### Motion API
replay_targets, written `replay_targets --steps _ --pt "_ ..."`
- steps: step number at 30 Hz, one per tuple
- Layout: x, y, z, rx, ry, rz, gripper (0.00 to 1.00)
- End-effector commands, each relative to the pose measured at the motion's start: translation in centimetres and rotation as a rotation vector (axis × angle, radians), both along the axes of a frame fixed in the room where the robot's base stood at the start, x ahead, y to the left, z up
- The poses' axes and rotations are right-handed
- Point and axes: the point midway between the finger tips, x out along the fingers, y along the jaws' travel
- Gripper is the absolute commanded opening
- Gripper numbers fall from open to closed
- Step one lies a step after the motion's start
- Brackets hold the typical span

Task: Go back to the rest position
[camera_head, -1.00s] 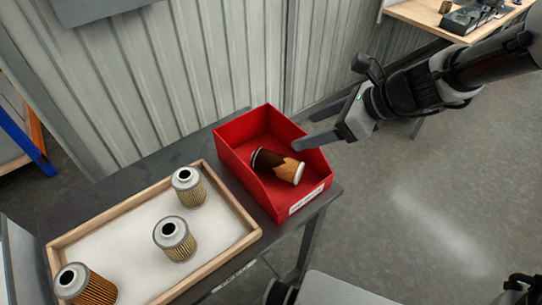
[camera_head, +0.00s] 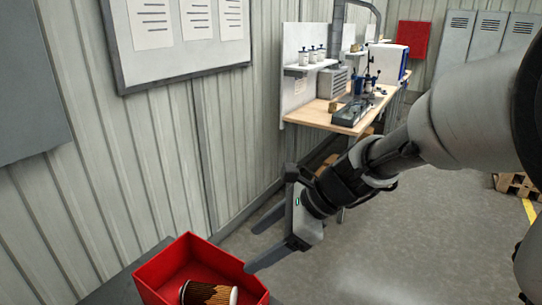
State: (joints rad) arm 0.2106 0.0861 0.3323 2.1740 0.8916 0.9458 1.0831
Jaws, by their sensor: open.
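My gripper (camera_head: 257,243) is open and empty at the lower middle of the head view. Its two fingers point left and down, spread apart. It is just right of and above the red bin (camera_head: 178,254), and the near finger's tip shows beside the bin's upper right edge. A filter cartridge (camera_head: 208,293) with a dark and orange-brown side lies in the red bin, cut off by the bottom of the picture. My arm reaches in from the right edge.
The dark table (camera_head: 118,291) under the bin shows only in part. A corrugated wall runs along the left. A wooden workbench (camera_head: 335,119) with equipment stands farther back. Open grey floor (camera_head: 420,230) lies to the right, with a pallet (camera_head: 517,186) at the far right.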

Motion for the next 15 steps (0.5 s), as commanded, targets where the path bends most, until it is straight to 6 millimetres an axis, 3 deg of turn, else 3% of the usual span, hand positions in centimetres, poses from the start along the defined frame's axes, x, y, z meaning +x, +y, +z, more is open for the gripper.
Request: replay_targets --steps 9,15 --pt "-7.0 -12.2 7.8 -0.564 -0.606 0.692 0.69" --pt "-10.5 -17.9 12.0 -0.852 -0.825 1.104 0.69"
